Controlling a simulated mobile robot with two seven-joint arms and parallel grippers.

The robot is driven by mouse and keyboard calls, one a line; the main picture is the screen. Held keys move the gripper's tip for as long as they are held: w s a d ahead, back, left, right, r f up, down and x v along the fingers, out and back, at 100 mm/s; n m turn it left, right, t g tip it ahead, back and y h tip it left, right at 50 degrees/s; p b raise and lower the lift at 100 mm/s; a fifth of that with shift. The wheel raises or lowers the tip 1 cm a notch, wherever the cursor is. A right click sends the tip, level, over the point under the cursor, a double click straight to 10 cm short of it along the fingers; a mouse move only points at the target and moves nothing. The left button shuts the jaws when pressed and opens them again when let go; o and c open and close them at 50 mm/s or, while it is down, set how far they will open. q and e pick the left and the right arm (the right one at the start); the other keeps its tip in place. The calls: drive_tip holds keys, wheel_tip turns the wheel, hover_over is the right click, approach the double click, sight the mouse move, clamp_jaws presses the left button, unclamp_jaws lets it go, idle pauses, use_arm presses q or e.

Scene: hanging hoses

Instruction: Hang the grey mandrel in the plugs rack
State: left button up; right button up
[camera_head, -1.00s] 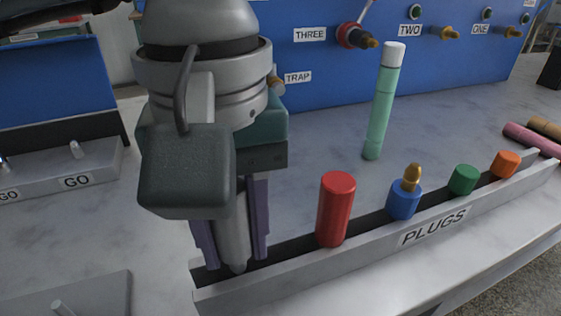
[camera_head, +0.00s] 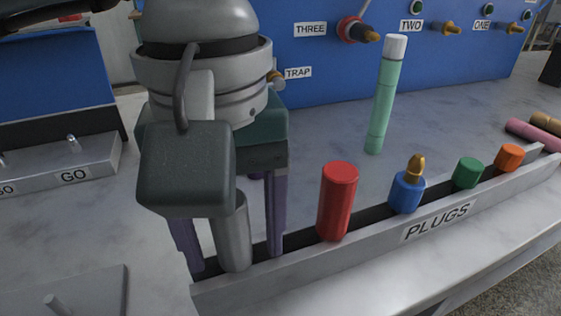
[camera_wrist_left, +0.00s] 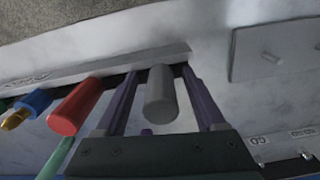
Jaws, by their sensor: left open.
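The grey mandrel (camera_head: 234,236) stands nearly upright in the left end of the plugs rack (camera_head: 437,228), its lower end in the rack's dark slot. It also shows in the left wrist view (camera_wrist_left: 161,98). My left gripper (camera_head: 235,259) is over it, pointing down. Its purple fingers are spread on either side of the mandrel, with a gap on each side. In the left wrist view the open fingers (camera_wrist_left: 159,72) flank the mandrel as well. The mandrel's upper part is partly hidden by my wrist in the head view. My right gripper is not seen.
Red (camera_head: 337,200), blue (camera_head: 406,190), green (camera_head: 467,172) and orange (camera_head: 508,157) plugs sit further right in the rack. A pale green tube (camera_head: 384,100) stands behind it. A blue panel (camera_head: 330,75) rises at the back. A grey plate with a peg (camera_head: 85,295) lies at left.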

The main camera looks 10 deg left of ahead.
use_arm(q)
drive_tip(key=shift+r, duration=0.1)
wheel_tip(320, 180, up, 10)
drive_tip(key=shift+f, duration=0.15)
drive_tip(key=shift+s, duration=0.15)
idle(0.3)
